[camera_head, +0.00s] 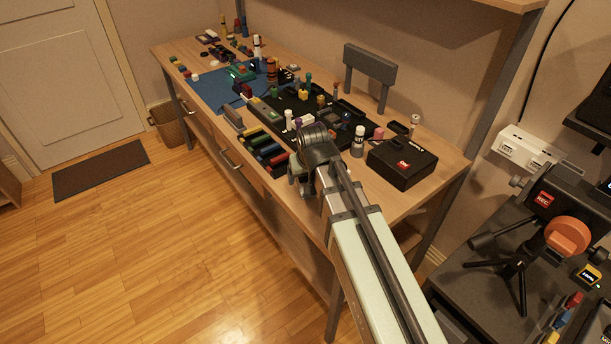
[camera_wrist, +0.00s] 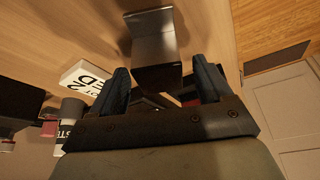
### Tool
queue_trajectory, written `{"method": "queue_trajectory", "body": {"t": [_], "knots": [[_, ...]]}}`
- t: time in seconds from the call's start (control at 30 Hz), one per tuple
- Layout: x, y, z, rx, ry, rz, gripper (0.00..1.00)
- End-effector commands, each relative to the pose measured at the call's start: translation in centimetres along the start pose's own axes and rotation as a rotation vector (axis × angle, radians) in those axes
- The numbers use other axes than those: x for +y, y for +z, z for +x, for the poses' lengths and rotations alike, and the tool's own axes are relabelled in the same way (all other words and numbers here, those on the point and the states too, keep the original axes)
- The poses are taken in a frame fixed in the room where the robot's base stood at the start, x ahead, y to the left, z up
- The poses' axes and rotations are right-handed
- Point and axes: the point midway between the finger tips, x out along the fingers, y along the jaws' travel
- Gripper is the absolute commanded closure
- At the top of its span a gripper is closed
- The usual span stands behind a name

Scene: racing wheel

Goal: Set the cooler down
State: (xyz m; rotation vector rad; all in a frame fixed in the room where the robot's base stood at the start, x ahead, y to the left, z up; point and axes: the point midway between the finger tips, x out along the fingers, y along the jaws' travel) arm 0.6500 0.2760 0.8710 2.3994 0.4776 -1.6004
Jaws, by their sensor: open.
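My gripper (camera_wrist: 161,76) is open in the wrist view, with its two blue-grey fingers apart. A grey metallic block (camera_wrist: 154,38), with a light upper face and a dark lower face, shows between and beyond the fingertips. It may be the cooler, but I cannot tell for sure. I cannot tell whether it touches either finger or what it rests on. In the head view my gripper (camera_head: 301,178) is over the front edge of the workbench (camera_head: 405,196), partly hidden by my own wrist. No cooler can be made out there.
A black box (camera_head: 402,164) stands to the right of my gripper. Coloured blocks (camera_head: 262,147) lie to its left near the front edge. Several small parts crowd the dark mat behind. A white labelled block (camera_wrist: 86,77) is left of the fingers. Bare wood shows at the bench's right end.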

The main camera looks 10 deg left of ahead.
Motion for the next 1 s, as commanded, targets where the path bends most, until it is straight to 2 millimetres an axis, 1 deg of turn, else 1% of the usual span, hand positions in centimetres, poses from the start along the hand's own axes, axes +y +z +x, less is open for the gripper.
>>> {"method": "queue_trajectory", "body": {"t": [0.17, 0.7, 0.9, 1.0], "knots": [[0.0, 0.0, -1.5, 0.001, 0.000, 0.000, 0.21], [0.0, 0.0, -8.7, 0.001, 0.000, 0.000, 0.21], [0.0, 0.0, -10.8, 0.001, 0.000, 0.000, 0.21], [0.0, 0.0, -11.4, 0.001, 0.000, 0.000, 0.21]]}}
